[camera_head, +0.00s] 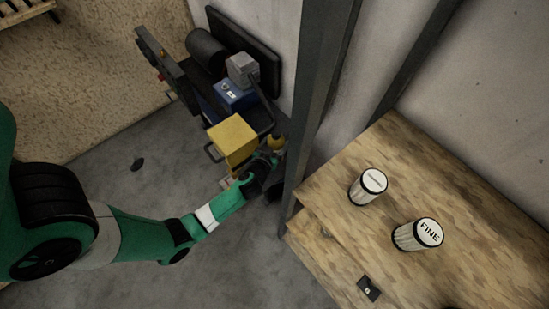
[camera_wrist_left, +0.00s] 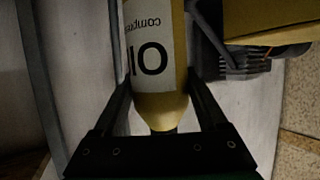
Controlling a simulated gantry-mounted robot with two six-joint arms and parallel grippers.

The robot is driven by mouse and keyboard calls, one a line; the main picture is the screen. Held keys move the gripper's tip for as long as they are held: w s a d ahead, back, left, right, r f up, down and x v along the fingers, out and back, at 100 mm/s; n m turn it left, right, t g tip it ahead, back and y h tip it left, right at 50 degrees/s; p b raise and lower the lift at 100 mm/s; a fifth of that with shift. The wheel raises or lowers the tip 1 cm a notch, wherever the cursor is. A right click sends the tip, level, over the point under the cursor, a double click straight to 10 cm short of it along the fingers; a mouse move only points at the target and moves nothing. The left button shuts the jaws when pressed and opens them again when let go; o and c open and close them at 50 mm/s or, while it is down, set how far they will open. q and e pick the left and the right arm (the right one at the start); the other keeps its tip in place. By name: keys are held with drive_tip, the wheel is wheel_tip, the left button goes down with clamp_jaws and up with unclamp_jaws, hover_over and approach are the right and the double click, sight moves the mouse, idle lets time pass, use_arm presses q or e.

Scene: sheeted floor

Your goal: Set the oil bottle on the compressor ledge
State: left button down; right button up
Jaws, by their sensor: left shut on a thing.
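The oil bottle (camera_wrist_left: 158,95) is yellow with a white label whose print appears upside down in the left wrist view. My left gripper (camera_wrist_left: 160,108) is shut on it, with a finger on either side. In the head view, my left gripper (camera_head: 268,163) is beside the compressor (camera_head: 241,98), and only a small yellow part of the bottle (camera_head: 279,143) shows past it. The compressor has a dark tank, a blue part and a yellow box (camera_head: 233,139). I cannot tell whether the bottle touches the ledge. My right gripper is out of view.
A dark upright post (camera_head: 315,100) stands just right of my left gripper. A wooden table (camera_head: 400,170) at the right holds two white canisters, one marked FINE (camera_head: 418,234), and a small dark plate (camera_head: 369,288). The grey floor (camera_head: 130,195) left of the compressor is mostly clear.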

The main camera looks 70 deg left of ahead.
sight(276, 151)
use_arm(q)
wheel_tip(276, 151, down, 3)
drive_tip(key=shift+r+b, duration=0.1)
drive_tip(key=shift+b, duration=0.3)
drive_tip(key=shift+f+b, duration=1.2)
drive_tip(key=shift+f, duration=0.65)
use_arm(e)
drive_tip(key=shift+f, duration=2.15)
use_arm(q)
drive_tip(key=shift+w, duration=0.1)
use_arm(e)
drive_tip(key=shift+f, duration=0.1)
use_arm(q)
drive_tip(key=shift+f, duration=0.2)
unclamp_jaws()
drive_tip(key=shift+r, duration=0.25)
drive_tip(key=shift+s+d+r, duration=0.1)
drive_tip(key=shift+s+d, duration=0.15)
drive_tip(key=p+v, duration=0.2)
drive_tip(key=v, duration=0.9)
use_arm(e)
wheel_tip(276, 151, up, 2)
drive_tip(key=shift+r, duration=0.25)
